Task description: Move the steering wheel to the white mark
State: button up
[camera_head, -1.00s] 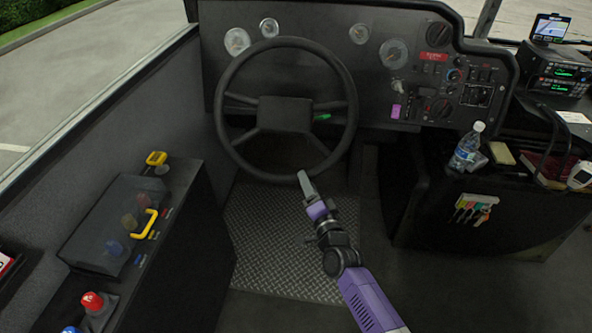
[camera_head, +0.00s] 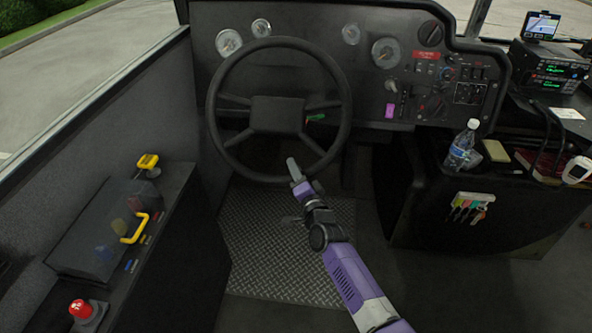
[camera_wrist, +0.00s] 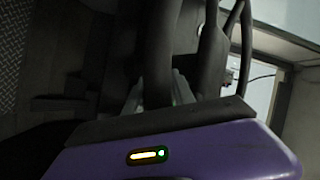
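The black steering wheel (camera_head: 334,132) stands upright in front of the dashboard. Its hub is in the middle and its lower rim is partly covered by my gripper. I cannot make out a white mark in either view. My gripper (camera_head: 292,166) is at the lower right part of the rim, with its grey fingers pointing up. In the wrist view, pale grey fingers of my gripper (camera_wrist: 158,92) show apart, on either side of a dark bar that looks like the wheel rim (camera_wrist: 160,45). No firm grip on it shows, and the fingertips are partly hidden.
A green-tipped stalk (camera_head: 316,117) sits behind the wheel. A side console (camera_head: 190,230) with yellow handles (camera_head: 148,162) and a red knob (camera_head: 80,309) is at left. A water bottle (camera_head: 462,145) stands on the right console. The patterned floor (camera_head: 270,270) below the wheel is clear.

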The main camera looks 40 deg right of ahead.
grip_shut()
jog(key=shift+f, duration=0.2)
dwell(1.0)
jog(key=f+b, duration=0.1)
jog(key=b, duration=0.1)
jog(key=f+b, duration=0.1)
jog(key=b, duration=0.1)
jog(key=d+f+b, duration=0.1)
jog(key=b, duration=0.1)
jog(key=shift+w+f+t+h, duration=0.3)
jog(key=shift+h, duration=0.1)
jog(key=shift+a+r, duration=0.1)
jog(key=o, duration=0.8)
grip_release()
jog(key=shift+r, duration=0.1)
